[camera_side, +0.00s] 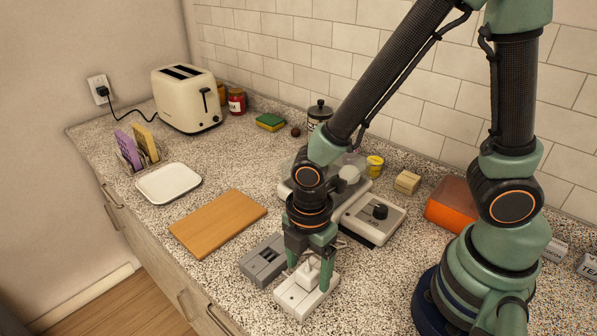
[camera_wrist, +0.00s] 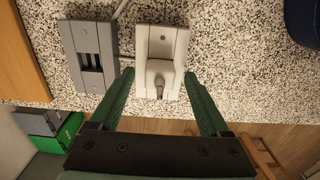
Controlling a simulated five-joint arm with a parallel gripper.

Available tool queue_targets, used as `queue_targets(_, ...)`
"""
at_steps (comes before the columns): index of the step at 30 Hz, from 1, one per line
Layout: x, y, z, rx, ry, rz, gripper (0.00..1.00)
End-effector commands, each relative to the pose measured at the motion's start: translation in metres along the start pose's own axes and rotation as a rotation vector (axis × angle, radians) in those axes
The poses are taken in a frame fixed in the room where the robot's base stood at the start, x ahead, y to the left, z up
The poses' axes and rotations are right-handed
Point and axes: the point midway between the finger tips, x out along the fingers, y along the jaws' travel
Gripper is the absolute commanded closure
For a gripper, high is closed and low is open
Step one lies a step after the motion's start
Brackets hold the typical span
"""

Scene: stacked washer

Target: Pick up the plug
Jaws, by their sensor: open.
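The white plug (camera_side: 308,272) stands on a white socket block (camera_side: 291,301) near the counter's front edge. The plug also shows in the wrist view (camera_wrist: 160,73), on the front part of the white block (camera_wrist: 162,36). My gripper (camera_side: 311,268) points down over the block, with its green fingers at either side of the plug. In the wrist view my gripper (camera_wrist: 160,76) is open, and the plug lies between the fingertips with a gap at each side. How far the fingertips reach down beside the plug is hard to tell.
A grey slotted block (camera_side: 257,268) stands just left of the white block. A wooden board (camera_side: 218,222), a white tray (camera_side: 168,184) and a toaster (camera_side: 187,98) are further left. Speckled counter lies clear right of the white block.

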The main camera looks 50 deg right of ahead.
Motion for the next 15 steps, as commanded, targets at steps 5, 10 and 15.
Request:
queue_targets(5,0.0134,0.0000,0.0000,0.000,0.000,0.000,0.20)
queue_targets(10,0.0151,0.0004,-0.0002,0.000,0.001,0.001,0.20)
queue_targets(15,0.0148,0.0005,-0.0003,0.000,0.001,0.002,0.39)
